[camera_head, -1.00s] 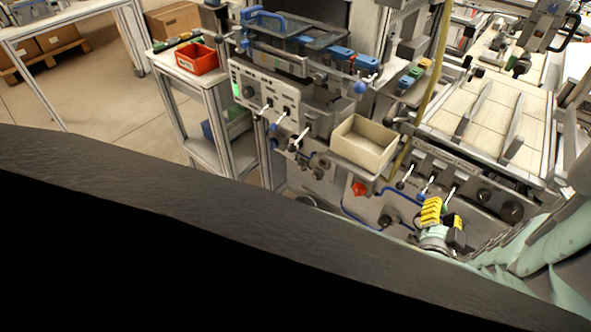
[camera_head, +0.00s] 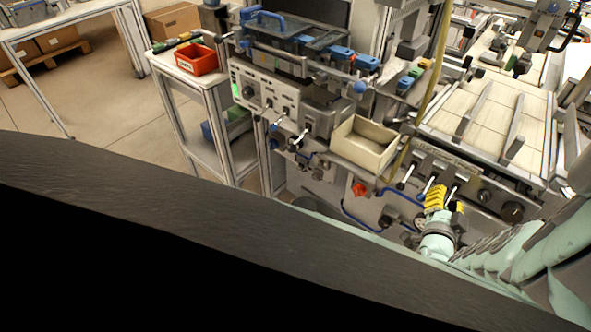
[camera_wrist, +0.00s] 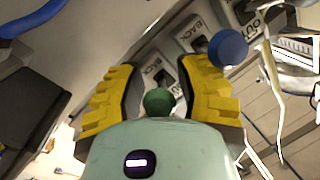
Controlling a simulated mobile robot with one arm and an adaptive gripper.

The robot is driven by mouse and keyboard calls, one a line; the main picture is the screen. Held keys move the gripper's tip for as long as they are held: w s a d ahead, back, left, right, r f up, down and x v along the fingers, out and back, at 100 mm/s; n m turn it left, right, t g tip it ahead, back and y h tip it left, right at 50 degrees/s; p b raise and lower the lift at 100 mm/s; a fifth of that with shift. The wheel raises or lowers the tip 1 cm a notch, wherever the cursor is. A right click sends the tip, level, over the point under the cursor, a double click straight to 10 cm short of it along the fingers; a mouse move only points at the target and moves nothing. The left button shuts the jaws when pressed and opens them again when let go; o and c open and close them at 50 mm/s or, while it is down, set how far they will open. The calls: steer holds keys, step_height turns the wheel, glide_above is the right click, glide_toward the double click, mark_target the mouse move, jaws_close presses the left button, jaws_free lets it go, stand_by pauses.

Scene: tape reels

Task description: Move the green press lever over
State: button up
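The green press lever shows in the wrist view as a dark green ball knob (camera_wrist: 158,102). It sits between the two yellow fingers of my gripper (camera_wrist: 160,82), with a gap on both sides. My gripper is open; I cannot tell whether the knob is fully at finger depth. In the head view my gripper (camera_head: 446,202) is at the front of the right-hand machine's lever panel and hides the green knob. A blue ball knob (camera_wrist: 228,47) of a neighbouring lever is close beside the right finger.
The panel carries further levers, one with a dark knob (camera_head: 401,186), and round black dials (camera_head: 512,211). A beige bin (camera_head: 364,143) and red knob (camera_head: 359,189) are to the left. "BACK" and "OUT" labels show near the lever slots in the wrist view.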

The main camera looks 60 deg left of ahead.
mark_target(451, 193)
jaws_close()
steer(key=shift+s+r+p, duration=0.1)
steer(key=shift+p, duration=0.25)
steer(key=r+g+p, duration=0.1)
steer(key=p, duration=0.1)
steer(key=shift+h+p, duration=0.3)
steer(key=shift+p, duration=0.1)
steer(key=r+g+p, duration=0.1)
steer(key=g+p, duration=0.1)
steer(key=p, duration=0.1)
steer(key=shift+s+d+r+m+h+p, duration=0.1)
steer(key=shift+m+h+p, duration=0.25)
steer(key=shift+m+h, duration=0.05)
steer(key=g+p, duration=0.1)
steer(key=g+h+p, duration=0.1)
steer(key=p, duration=0.1)
steer(key=shift+r+g, duration=0.3)
steer(key=shift+r, duration=0.05)
steer(key=shift+r+m+g+p, duration=0.1)
steer(key=shift+m+g+p, duration=0.2)
steer(key=shift+g+p, duration=0.25)
